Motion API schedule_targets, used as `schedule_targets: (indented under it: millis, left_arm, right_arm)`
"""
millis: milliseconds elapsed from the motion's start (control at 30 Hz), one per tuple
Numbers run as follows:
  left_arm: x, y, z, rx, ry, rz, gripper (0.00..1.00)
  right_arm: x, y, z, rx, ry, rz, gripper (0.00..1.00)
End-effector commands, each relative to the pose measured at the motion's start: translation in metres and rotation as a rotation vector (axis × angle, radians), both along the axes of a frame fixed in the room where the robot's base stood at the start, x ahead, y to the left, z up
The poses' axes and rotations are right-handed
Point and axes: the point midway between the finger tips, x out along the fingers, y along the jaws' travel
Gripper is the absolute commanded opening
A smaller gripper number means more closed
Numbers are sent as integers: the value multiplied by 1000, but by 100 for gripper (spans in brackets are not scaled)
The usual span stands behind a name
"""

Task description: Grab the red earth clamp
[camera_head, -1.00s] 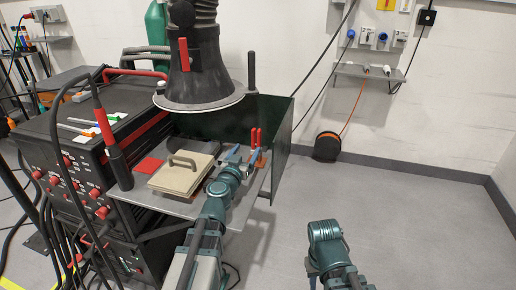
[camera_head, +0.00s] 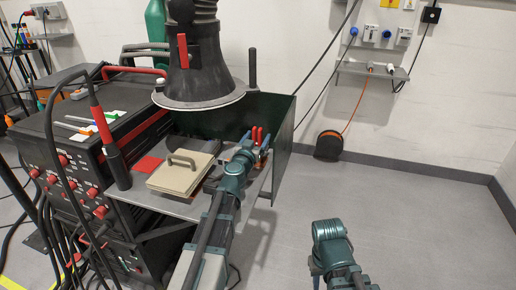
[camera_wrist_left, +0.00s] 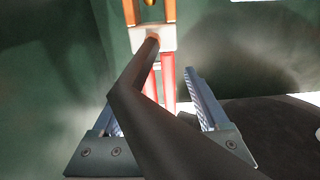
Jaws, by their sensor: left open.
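The red earth clamp (camera_head: 259,135) is at the right side of the grey work table, with its two red handles pointing up. In the left wrist view the clamp's red handles (camera_wrist_left: 168,82) and orange-brown jaw parts are ahead, beyond the fingertips. A thick dark cable or bar runs from the clamp diagonally between my fingers. My left gripper (camera_wrist_left: 160,95) is open, its two blue-grey fingers on either side of the handles, not closed on them. In the head view my left gripper (camera_head: 250,142) partly hides the clamp. Only a teal part of my right arm shows; its gripper is not visible.
A dark extraction hood (camera_head: 200,75) hangs above. A dark green screen (camera_head: 284,135) stands close behind the clamp. Open floor lies to the right.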

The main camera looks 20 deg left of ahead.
Motion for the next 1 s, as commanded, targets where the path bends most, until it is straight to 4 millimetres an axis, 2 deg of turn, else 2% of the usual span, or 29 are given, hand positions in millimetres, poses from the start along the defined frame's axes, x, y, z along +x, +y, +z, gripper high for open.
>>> schedule_targets:
  millis: [133, 500, 567, 1000]
  left_arm:
    - [-1, 0, 0, 0, 0, 0, 76]
    - [-1, 0, 0, 0, 0, 0, 9]
    - [-1, 0, 0, 0, 0, 0, 0]
    - [-1, 0, 0, 0, 0, 0, 0]
  right_arm:
    - [0, 0, 0, 0, 0, 0, 33]
    - [0, 0, 0, 0, 0, 0, 33]
    - [0, 0, 0, 0, 0, 0, 33]
    - [0, 0, 0, 0, 0, 0, 33]
